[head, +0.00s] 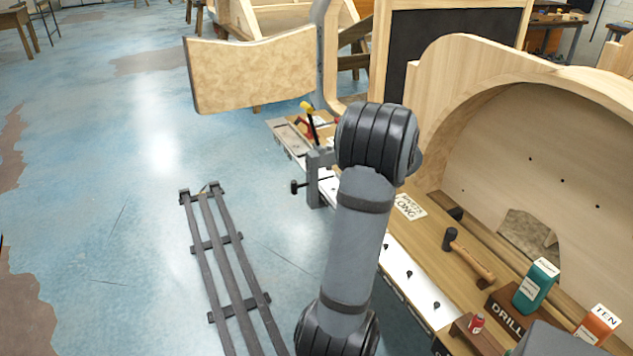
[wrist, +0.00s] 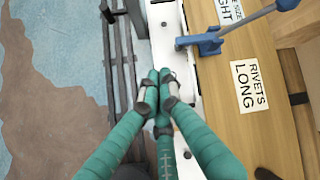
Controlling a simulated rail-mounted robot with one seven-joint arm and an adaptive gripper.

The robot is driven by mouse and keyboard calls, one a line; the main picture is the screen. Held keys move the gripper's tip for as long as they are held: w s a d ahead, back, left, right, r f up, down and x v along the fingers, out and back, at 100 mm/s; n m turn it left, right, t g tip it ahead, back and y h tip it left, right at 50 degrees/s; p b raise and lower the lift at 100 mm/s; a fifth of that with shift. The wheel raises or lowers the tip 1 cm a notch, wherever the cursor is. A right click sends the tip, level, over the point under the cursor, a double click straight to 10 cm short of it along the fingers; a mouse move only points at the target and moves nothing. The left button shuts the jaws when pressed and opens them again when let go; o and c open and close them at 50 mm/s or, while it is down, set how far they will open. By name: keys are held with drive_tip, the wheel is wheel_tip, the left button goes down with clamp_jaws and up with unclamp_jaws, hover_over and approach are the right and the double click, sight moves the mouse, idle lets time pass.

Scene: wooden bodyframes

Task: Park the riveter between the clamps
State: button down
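My gripper (wrist: 158,78) has teal fingers, and their tips are drawn together over the white strip at the bench edge in the wrist view. I see nothing held between them. In the head view my arm hides it. A blue clamp-like tool (wrist: 205,42) with a long bar lies ahead and right of the fingertips. A grey clamp (head: 317,178) stands on the bench edge in the head view. Beyond it is a small red, black and yellow tool (head: 308,124); I cannot tell whether it is the riveter or another clamp.
A curved wooden frame (head: 460,75) rises behind.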

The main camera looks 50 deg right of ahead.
drive_tip(key=w+r+m+t, duration=0.1)
drive_tip(key=w+r+m, duration=0.1)
drive_tip(key=m, duration=0.2)
drive_tip(key=m+b, duration=0.1)
drive_tip(key=m, duration=0.2)
approach(318, 187)
drive_tip(key=s+x, duration=0.1)
drive_tip(key=x, duration=0.3)
drive_tip(key=shift+w+d+f, duration=0.15)
drive_tip(key=shift+w, duration=0.2)
drive_tip(key=shift+w+d+f, duration=0.15)
drive_tip(key=shift+w+f, duration=0.05)
drive_tip(key=shift+w, duration=0.2)
